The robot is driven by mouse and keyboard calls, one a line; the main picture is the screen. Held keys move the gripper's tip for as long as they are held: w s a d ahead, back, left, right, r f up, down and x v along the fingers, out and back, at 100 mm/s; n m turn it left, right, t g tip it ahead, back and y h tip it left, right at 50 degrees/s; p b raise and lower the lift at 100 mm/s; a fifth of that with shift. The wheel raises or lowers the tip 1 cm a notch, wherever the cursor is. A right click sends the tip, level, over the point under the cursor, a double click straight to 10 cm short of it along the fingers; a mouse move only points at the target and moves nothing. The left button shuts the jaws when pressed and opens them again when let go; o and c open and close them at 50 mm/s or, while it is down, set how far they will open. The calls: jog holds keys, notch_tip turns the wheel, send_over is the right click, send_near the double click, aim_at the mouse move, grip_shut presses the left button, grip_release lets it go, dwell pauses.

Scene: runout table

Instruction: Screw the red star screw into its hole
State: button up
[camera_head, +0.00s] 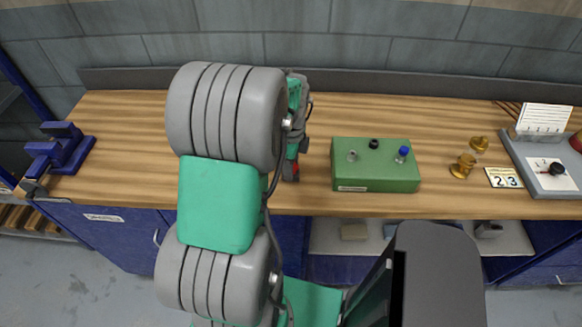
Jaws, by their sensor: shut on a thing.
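The green block (375,178) stands on the wooden bench right of my arm. On its top are a bare grey round fitting (352,156), a black knob (374,144) and a blue knob (402,153). My gripper (291,170) is left of the block, over the bench and apart from the block. My arm hides much of it. A small patch of red, seemingly the red star screw (303,146), shows at the gripper, which is shut on it. Its shape and tilt are too small to tell.
Brass pieces (462,166) and a number card (503,177) lie right of the block. A grey stand (545,165) with cards and a black knob is at far right, beside a red thing (577,142). A blue vise (62,147) is at left.

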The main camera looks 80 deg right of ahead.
grip_shut()
